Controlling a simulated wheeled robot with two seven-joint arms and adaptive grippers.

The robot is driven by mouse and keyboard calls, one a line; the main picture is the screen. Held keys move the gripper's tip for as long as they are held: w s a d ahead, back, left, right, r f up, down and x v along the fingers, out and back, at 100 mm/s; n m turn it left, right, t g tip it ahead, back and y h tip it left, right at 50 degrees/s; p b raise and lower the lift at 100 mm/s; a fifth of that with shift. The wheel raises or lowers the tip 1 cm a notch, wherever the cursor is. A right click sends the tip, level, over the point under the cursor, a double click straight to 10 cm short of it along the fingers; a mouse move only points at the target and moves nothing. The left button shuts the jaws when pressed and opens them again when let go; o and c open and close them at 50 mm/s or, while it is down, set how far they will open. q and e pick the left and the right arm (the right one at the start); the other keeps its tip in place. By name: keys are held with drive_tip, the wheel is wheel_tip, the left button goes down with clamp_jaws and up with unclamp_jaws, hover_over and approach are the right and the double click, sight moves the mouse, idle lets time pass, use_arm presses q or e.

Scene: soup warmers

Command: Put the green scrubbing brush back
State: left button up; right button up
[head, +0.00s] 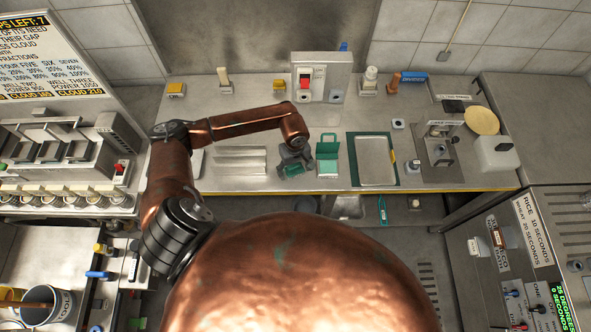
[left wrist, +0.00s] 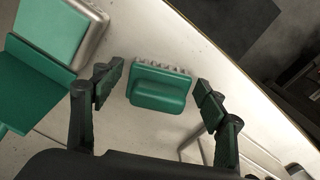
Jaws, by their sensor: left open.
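The green scrubbing brush (left wrist: 160,92) lies on the metal counter near its front edge in the left wrist view, with a row of pale bristles along its far side. In the head view, its green body (head: 293,170) is partly hidden under my left gripper (head: 292,160). My left gripper (left wrist: 158,97) is open. Its two fingers stand on either side of the brush, with visible gaps. A green holder-like piece (head: 328,155) stands just right of the brush in the head view; it also shows at the upper left of the left wrist view (left wrist: 62,42). My right gripper is not in view.
A ridged metal plate (head: 240,161) lies left of my gripper. A green-framed tray (head: 351,165) is to the right. A box with a red switch (head: 320,78) stands at the back. A press machine (head: 440,150) is further right.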

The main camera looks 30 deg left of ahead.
sight(295, 167)
use_arm(q)
wheel_tip(295, 167, up, 11)
drive_tip(key=shift+w+f+b, duration=0.1)
drive_tip(key=shift+b, duration=0.6)
drive_tip(key=shift+r, duration=0.55)
